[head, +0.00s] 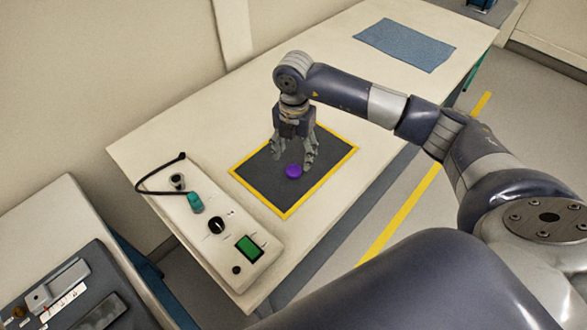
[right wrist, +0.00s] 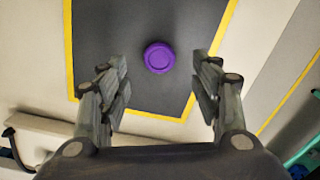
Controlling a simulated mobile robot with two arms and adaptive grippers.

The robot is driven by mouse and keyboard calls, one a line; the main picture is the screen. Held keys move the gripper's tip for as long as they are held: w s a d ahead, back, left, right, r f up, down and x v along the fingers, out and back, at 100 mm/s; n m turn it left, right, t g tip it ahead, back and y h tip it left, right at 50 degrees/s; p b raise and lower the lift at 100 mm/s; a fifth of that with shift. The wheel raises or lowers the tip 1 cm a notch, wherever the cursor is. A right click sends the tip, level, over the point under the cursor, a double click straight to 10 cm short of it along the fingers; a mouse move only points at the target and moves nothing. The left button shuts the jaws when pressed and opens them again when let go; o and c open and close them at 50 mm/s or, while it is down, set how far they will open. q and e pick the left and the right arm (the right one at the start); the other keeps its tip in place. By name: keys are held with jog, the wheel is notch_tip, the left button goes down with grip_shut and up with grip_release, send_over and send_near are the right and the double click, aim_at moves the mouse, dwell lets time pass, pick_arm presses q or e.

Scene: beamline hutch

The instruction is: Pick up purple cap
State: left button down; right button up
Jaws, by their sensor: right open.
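The purple cap (head: 293,171) lies on the dark mat with a yellow border (head: 287,207) on the table. In the right wrist view the purple cap (right wrist: 158,57) is round and lies ahead of the fingertips, between their lines, with a gap on each side. My right gripper (head: 294,158) is above the mat, pointing down, right by the cap in the head view. In the right wrist view my right gripper (right wrist: 161,78) is open with nothing between its fingers. My left gripper is not in view.
A control box (head: 216,224) with a green screen, a knob and a black cable stands at the mat's left. A blue-grey cloth (head: 405,45) lies at the table's far end. A second bench (head: 45,215) with equipment is at lower left.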

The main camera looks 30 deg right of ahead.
aim_at(294, 170)
notch_tip(294, 170, down, 5)
jog(key=shift+a+p, duration=0.1)
jog(key=shift+p, duration=0.8)
jog(key=shift+f, duration=0.3)
jog(key=c, duration=0.8)
